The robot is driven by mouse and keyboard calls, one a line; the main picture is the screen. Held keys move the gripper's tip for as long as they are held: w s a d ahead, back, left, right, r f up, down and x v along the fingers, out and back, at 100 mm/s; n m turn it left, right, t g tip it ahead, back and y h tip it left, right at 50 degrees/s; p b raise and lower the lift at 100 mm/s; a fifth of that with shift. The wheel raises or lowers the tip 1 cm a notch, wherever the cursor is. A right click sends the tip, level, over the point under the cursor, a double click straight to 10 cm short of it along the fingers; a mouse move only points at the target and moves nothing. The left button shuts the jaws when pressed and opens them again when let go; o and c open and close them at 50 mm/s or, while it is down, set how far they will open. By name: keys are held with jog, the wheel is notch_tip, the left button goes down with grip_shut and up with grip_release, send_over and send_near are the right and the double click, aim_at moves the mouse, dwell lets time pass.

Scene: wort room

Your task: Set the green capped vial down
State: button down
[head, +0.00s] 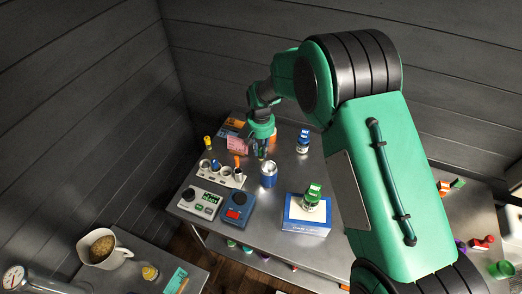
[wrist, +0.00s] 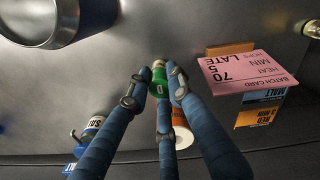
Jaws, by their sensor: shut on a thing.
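My gripper (head: 262,152) is over the back of the steel table (head: 290,160), beside the pink card. In the wrist view its blue-grey fingers (wrist: 156,88) are closed around the green capped vial (wrist: 160,76), whose green part with a pale mark shows between the fingertips. The fingers hide much of the vial. I cannot tell whether its base touches the table.
A blue can (head: 268,180) stands close in front of my gripper. A white rack (head: 222,176) and the pink batch card (wrist: 245,72) are to its left in the head view. A blue-capped jar (head: 303,141) stands right. A green-lidded jar (head: 312,198) sits on a box.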

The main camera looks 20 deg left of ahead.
aim_at(261, 148)
jog(key=c, duration=1.6)
grip_release()
jog(key=shift+f, duration=0.15)
jog(key=shift+o, duration=0.2)
notch_tip(261, 148, up, 12)
jog(key=p, duration=0.1)
jog(key=shift+r, duration=0.2)
